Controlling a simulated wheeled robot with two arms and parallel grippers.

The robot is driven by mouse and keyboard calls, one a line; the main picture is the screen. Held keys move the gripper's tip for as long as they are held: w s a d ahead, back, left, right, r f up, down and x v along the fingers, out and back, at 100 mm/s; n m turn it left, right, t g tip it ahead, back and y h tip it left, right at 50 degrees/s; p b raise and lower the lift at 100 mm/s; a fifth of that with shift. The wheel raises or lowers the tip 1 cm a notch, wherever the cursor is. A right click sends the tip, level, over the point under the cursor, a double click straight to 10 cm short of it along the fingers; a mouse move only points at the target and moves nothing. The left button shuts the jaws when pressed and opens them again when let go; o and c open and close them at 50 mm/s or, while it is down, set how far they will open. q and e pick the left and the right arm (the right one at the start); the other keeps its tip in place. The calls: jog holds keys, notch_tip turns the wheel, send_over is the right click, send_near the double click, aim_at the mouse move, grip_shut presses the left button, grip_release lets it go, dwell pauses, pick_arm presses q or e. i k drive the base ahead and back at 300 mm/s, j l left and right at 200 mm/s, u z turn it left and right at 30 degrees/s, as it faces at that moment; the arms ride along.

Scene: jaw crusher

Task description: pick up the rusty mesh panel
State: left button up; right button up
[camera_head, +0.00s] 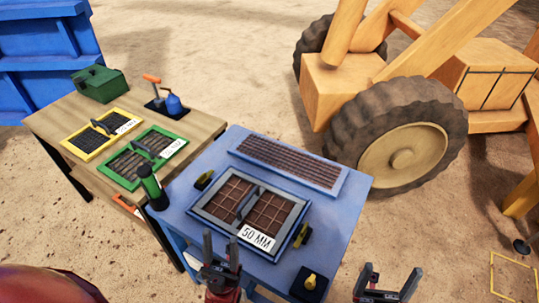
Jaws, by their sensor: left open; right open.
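On the blue table (345,190), a rusty brown mesh panel (234,202) with a grey frame and dark centre handle carries a "50 MM" label. It sits in a blue holder with a black-and-yellow knob at each side. A long, narrow rusty brown mesh strip (290,160) lies behind it; I cannot tell which one the task names. My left gripper (221,252) is open and empty, near the table's front edge, in front of the labelled panel. My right gripper (389,283) is open and empty, right of the table's front corner.
A green bottle (151,186) stands beside the blue table. A large-wheeled yellow machine (405,150) stands behind.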

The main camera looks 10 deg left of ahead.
aim_at(257, 240)
jog(key=j+z, duration=0.3)
jog(key=j, duration=0.7)
jog(key=j+z, duration=0.3)
jog(key=j, duration=0.7)
